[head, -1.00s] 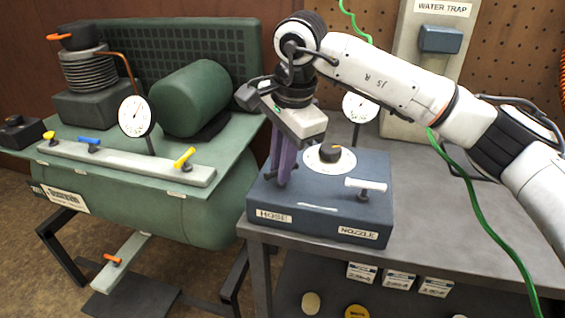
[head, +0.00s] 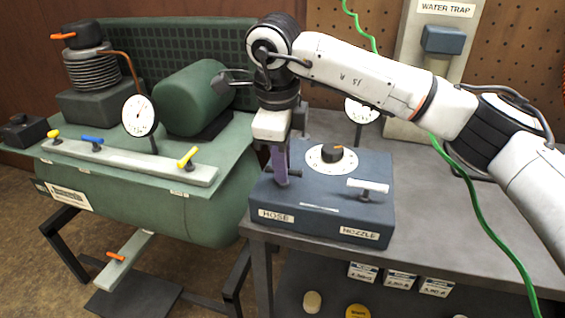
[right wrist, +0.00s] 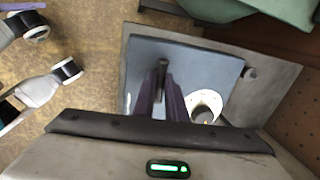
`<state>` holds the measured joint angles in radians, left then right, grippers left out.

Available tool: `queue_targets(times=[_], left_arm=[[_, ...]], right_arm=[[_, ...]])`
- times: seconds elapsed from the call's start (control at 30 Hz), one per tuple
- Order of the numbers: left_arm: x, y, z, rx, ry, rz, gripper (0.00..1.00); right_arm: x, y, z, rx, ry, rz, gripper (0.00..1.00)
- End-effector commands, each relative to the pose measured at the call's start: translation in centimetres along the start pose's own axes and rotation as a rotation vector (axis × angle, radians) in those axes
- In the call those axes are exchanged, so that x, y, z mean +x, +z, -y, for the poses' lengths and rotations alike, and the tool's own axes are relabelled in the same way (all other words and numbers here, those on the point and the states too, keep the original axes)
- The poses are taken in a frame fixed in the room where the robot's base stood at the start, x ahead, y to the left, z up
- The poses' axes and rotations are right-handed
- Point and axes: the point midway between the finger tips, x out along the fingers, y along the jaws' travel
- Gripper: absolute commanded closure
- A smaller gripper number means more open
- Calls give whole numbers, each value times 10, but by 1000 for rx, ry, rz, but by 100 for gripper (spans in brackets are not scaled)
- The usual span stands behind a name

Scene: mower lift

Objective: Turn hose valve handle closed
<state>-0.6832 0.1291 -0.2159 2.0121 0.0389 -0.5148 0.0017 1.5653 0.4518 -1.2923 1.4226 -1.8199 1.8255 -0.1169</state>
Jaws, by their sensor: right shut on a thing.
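The hose valve is on the left of the blue-grey box (head: 325,212), above its HOSE label (head: 276,216). My right gripper (head: 280,180) points down there, its purple fingers shut on the valve handle. In the head view the fingers hide most of the handle. In the right wrist view the grey handle (right wrist: 162,68) shows between the purple fingers. The white nozzle valve handle (head: 367,186) lies crosswise at the box's right, apart from the gripper. My left gripper is not in the head view.
A dial with a black knob (head: 332,154) is just right of my fingers, with a gauge (head: 361,109) behind. The box stands on a grey bench (head: 435,215). A green compressor (head: 190,195) is close on the left. A green hose (head: 480,210) hangs at the right.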

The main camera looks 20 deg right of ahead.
Motion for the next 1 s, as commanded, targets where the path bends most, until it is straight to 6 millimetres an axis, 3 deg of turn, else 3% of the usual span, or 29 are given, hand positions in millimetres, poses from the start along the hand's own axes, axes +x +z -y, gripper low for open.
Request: queue_targets(times=[0.67,0.7,0.8,1.0], left_arm=[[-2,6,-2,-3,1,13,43],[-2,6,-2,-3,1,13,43],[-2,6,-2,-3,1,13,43],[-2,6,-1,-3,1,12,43]], right_arm=[[-1,0,2,69,-5,-11,100],[-1,0,2,69,-5,-11,87],[-1,0,2,68,-4,-11,70],[-1,0,1,66,-2,-12,70]])
